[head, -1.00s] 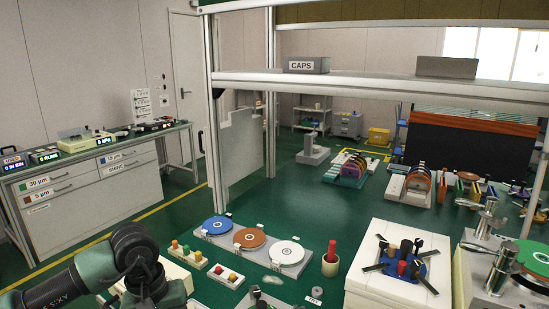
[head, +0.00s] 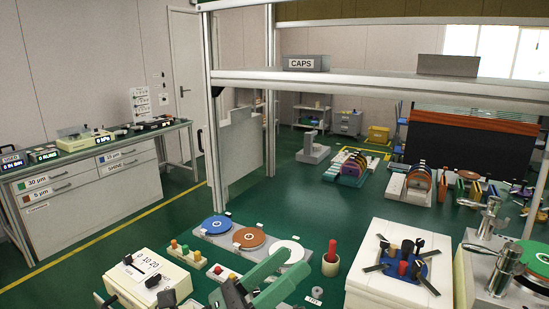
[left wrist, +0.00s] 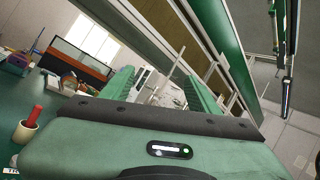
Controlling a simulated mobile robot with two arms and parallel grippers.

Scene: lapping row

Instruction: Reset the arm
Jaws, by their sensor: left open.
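My left gripper (head: 296,262) is at the bottom centre of the head view, with its two green fingers apart and nothing between them. It is above the front of the disc board and partly hides the white disc (head: 285,252). In the left wrist view the open fingers (left wrist: 160,88) point towards the room, with no object held. My right gripper is not in view.
A cream box with knobs (head: 150,280) stands left of my gripper. A cup with a red-handled tool (head: 331,262) and a white block with a blue fixture (head: 385,290) stand to the right. A shelf frame (head: 400,84) spans above.

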